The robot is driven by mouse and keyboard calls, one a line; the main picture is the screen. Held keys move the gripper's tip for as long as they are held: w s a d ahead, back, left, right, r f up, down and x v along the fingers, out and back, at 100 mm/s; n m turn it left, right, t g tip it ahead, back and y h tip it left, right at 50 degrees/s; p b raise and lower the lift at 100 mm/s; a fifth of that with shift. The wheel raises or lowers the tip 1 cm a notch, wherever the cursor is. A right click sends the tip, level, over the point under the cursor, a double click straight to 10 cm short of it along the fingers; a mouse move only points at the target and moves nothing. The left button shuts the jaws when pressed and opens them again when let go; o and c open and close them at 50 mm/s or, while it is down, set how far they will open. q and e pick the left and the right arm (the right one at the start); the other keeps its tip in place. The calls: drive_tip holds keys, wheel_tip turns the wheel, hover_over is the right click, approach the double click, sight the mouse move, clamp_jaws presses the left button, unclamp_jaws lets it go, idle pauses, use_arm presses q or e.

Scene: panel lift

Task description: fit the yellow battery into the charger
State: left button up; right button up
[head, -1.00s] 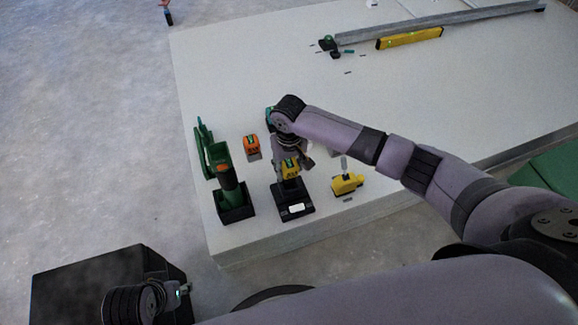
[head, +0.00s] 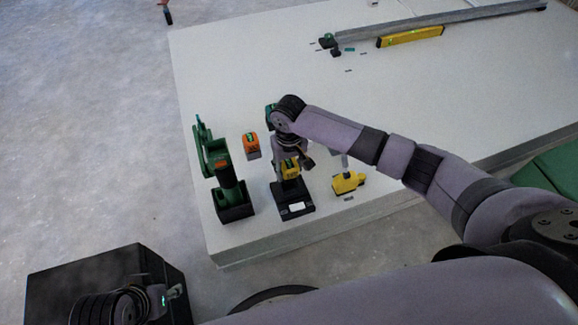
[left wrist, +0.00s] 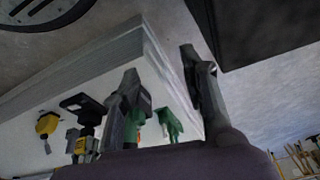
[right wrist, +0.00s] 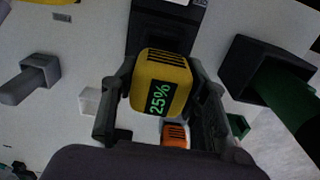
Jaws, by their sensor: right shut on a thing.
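The yellow battery (right wrist: 160,78) shows a green 25% display in the right wrist view. My right gripper (head: 290,163) is shut on it, one finger on each side. In the head view the yellow battery (head: 291,172) is at the back part of the black charger (head: 294,207), partly hidden by my gripper. The charger (right wrist: 160,38) lies just beyond the battery in the right wrist view. I cannot tell whether the battery touches or sits in it. My left gripper (left wrist: 165,95) is open and empty, away from the table, with its fingers well apart.
An orange battery (head: 251,143) stands left of my right gripper. A yellow level (head: 410,37) and a long rail lie at the back. The table middle is clear.

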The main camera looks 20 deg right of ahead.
idle(0.3)
drive_tip(key=shift+p, duration=0.4)
drive_tip(key=shift+f, duration=0.15)
use_arm(q)
drive_tip(key=shift+x, duration=1.1)
drive_tip(key=shift+w+d+r, duration=0.15)
drive_tip(key=shift+w, duration=0.05)
drive_tip(key=shift+s+f, duration=0.15)
drive_tip(key=shift+f, duration=0.4)
drive_tip(key=shift+f, duration=0.25)
use_arm(e)
drive_tip(key=shift+f, duration=0.1)
use_arm(q)
drive_tip(key=shift+f+p, duration=0.2)
drive_tip(key=shift+p, duration=0.15)
